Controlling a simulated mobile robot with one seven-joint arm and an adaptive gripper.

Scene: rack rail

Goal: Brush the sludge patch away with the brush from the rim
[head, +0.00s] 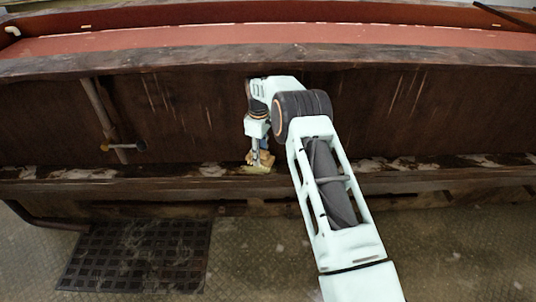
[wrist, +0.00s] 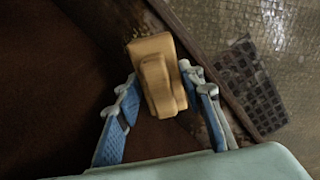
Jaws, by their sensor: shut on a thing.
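My gripper (head: 258,150) is low against the dark wall, just above the narrow ledge (head: 130,188). In the wrist view my gripper (wrist: 158,84) has its two blue-padded fingers on either side of a tan, wooden-looking brush (wrist: 150,48), shut on its raised grip. In the head view the brush (head: 265,158) is small and partly hidden by the fingers. A dull yellow-green smear, seemingly the sludge patch (head: 256,169), shows on the ledge right below the brush. Whether the brush touches it is hard to tell. Bristles are hidden.
The red rim (head: 180,40) runs along the top of the wall. A slanted pipe with a small valve handle (head: 122,147) stands at the left. Pale flakes (head: 480,160) lie along the ledge. A dark floor grate (head: 135,256) lies at lower left; the floor otherwise looks clear.

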